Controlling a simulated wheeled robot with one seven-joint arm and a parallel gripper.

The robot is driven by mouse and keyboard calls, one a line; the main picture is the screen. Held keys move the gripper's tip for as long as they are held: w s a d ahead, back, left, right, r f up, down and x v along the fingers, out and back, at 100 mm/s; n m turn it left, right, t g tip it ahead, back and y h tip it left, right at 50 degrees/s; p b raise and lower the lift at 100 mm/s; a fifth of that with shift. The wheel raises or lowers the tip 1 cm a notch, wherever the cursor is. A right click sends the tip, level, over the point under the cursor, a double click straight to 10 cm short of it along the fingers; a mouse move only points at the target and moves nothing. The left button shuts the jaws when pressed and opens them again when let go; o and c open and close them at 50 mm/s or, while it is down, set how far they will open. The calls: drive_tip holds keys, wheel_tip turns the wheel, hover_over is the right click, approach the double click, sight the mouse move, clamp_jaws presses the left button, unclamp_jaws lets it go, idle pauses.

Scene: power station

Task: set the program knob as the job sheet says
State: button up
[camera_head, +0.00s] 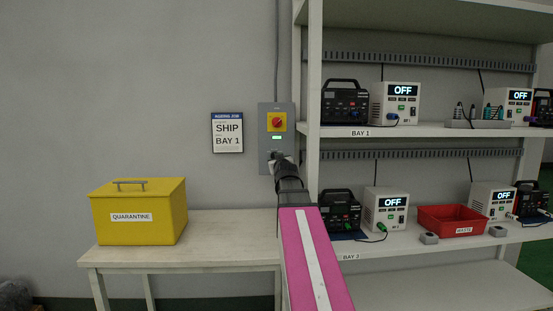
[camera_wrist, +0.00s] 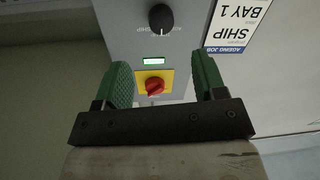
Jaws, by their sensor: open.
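The job sheet (camera_head: 227,138) on the wall reads SHIP, BAY 1; it also shows upside down in the wrist view (camera_wrist: 235,22). To its right is the grey control panel (camera_head: 265,118). The black round program knob (camera_wrist: 161,17) shows at the top of the wrist view, with small lettering around it; its exact setting I cannot read. In the head view my gripper (camera_head: 281,160) is in front of the panel's lower part and hides the knob. In the wrist view my gripper (camera_wrist: 160,72) is open, its green fingers apart with nothing between them touching.
The panel also carries a red switch (camera_head: 277,122) on a yellow plate and a small lit green display (camera_head: 277,137). A yellow QUARANTINE box (camera_head: 138,212) stands on the left table. Shelves (camera_head: 313,180) with several devices and a red WASTE bin (camera_head: 451,220) stand right.

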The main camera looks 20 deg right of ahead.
drive_tip(key=x, duration=0.9)
drive_tip(key=shift+w, duration=0.3)
drive_tip(key=c, duration=0.9)
